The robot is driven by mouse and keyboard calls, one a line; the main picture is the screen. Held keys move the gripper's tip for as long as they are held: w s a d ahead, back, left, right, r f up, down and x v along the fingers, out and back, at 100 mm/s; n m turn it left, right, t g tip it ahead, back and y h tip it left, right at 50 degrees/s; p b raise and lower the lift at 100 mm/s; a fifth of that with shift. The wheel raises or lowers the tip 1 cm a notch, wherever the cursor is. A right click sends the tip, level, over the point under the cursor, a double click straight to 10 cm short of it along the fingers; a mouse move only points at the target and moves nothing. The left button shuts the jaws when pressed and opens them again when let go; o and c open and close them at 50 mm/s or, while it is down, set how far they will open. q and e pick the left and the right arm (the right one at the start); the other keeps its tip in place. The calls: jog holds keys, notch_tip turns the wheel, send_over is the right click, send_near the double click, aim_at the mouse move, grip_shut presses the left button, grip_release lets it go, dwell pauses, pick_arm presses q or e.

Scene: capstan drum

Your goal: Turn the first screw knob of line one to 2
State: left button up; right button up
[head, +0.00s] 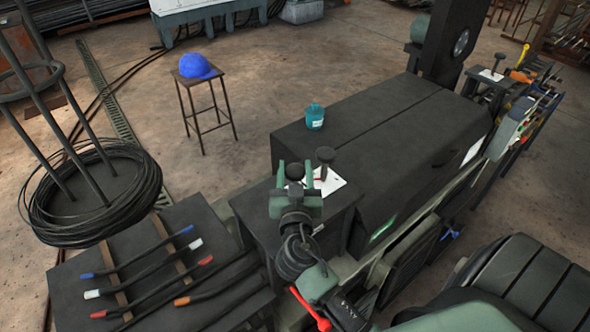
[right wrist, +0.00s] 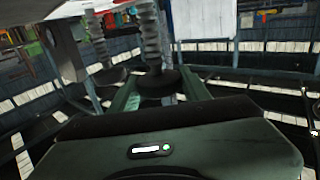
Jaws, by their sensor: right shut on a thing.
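My right gripper (head: 295,180) reaches over the near end of the dark machine, its two green fingers on either side of a black screw knob (head: 294,171). It is shut on this knob, and its wrist hides the knob's lower part. In the right wrist view a ribbed grey screw with a dark round disc (right wrist: 158,82) stands between the fingers (right wrist: 160,98). A second black screw knob (head: 325,155) stands just right of the gripper, beside a white plate (head: 330,181). The plate's markings are too small to read. My left gripper is not in view.
A teal bottle (head: 314,117) stands on the long dark machine cover (head: 400,130). A table with coloured-end rods (head: 150,265) is at the lower left. Another black knob (head: 498,62) stands at the far right end.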

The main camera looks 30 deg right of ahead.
jog(key=shift+n+t+y, duration=0.4)
jog(key=shift+y, duration=0.1)
jog(key=n+t+y, duration=0.1)
jog(key=n+y, duration=0.1)
jog(key=y, duration=0.1)
jog(key=n+y+p, duration=0.1)
jog(key=n+y, duration=0.1)
jog(key=y, duration=0.1)
jog(key=n+t+y+p, duration=0.1)
jog(key=n+y, duration=0.1)
jog(key=y, duration=0.2)
jog(key=shift+d+r+n+p, duration=0.1)
jog(key=shift+r+n+p, duration=0.05)
jog(key=shift+n+p, duration=0.15)
jog(key=n+y, duration=0.2)
jog(key=shift+y, duration=0.4)
jog(key=n+y, duration=0.1)
jog(key=n+g+y, duration=0.1)
jog(key=y, duration=0.1)
jog(key=shift+f+y, duration=0.2)
jog(key=shift+y, duration=0.1)
jog(key=shift+n+g+y+b, duration=0.75)
jog(key=shift+n+g+y, duration=0.5)
jog(key=shift+y, duration=0.35)
jog(key=shift+n+y, duration=0.25)
jog(key=shift+y, duration=0.05)
jog(key=o, duration=1.4)
